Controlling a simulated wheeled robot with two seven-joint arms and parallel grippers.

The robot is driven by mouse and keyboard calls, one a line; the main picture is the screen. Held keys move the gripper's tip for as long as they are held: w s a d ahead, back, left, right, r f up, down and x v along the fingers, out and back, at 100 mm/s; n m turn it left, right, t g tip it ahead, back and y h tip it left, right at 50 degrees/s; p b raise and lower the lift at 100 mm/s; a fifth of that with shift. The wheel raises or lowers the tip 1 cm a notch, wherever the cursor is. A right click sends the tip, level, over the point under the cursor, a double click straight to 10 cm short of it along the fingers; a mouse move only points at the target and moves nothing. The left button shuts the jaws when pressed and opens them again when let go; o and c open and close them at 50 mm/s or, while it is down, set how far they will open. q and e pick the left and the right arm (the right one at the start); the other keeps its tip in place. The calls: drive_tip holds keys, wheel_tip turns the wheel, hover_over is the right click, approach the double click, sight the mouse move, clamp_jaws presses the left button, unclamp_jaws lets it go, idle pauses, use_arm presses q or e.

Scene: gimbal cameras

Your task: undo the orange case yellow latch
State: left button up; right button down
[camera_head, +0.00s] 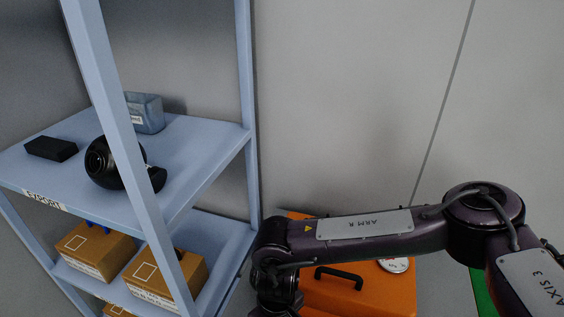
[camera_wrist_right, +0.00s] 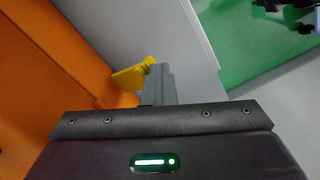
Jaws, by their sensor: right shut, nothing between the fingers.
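The orange case (camera_head: 345,298) stands low in the head view, partly hidden behind my right arm, with a black handle on top. Its orange side (camera_wrist_right: 50,80) fills the left of the right wrist view. The yellow latch (camera_wrist_right: 129,78) shows there at the edge of the case. My right gripper (camera_wrist_right: 157,72) is shut and empty, its fingertips right beside the latch. Whether they touch it I cannot tell. The latch is not visible in the head view. My left gripper is in neither view.
A blue-grey shelf unit (camera_head: 245,100) stands left of the case. It carries a black camera-like device (camera_head: 103,163), a black block (camera_head: 51,148), a blue-grey bin (camera_head: 148,112) and cardboard boxes (camera_head: 95,250). A pale wall is behind. A green surface (camera_wrist_right: 245,40) shows at right.

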drive_tip(key=w, duration=0.1)
drive_tip(key=d, duration=0.1)
drive_tip(key=w, duration=0.1)
drive_tip(key=shift+w+d+r+m+t, duration=0.2)
drive_tip(key=shift+w+d+m+t, duration=0.1)
drive_tip(key=shift+w+t, duration=0.1)
wheel_tip(320, 180, up, 2)
drive_tip(key=p, duration=0.2)
drive_tip(key=shift+d+r+p, duration=0.1)
drive_tip(key=shift+r+p, duration=0.1)
drive_tip(key=shift+p, duration=0.15)
drive_tip(key=shift+w+d+r+p, duration=0.1)
drive_tip(key=shift+w+r+p, duration=0.25)
drive_tip(key=shift+p, duration=0.25)
drive_tip(key=shift+w+r+p, duration=0.25)
drive_tip(key=shift+r+p, duration=0.25)
drive_tip(key=shift+p, duration=0.1)
drive_tip(key=shift+r+p, duration=0.35)
drive_tip(key=shift+s+a+r+p, duration=0.15)
drive_tip(key=shift+r+p, duration=0.3)
drive_tip(key=shift+r, duration=0.15)
drive_tip(key=shift+s+a+r+p, duration=0.15)
drive_tip(key=shift+r+p, duration=0.25)
drive_tip(key=shift+r, duration=0.15)
drive_tip(key=shift+w, duration=0.1)
drive_tip(key=shift+f, duration=0.1)
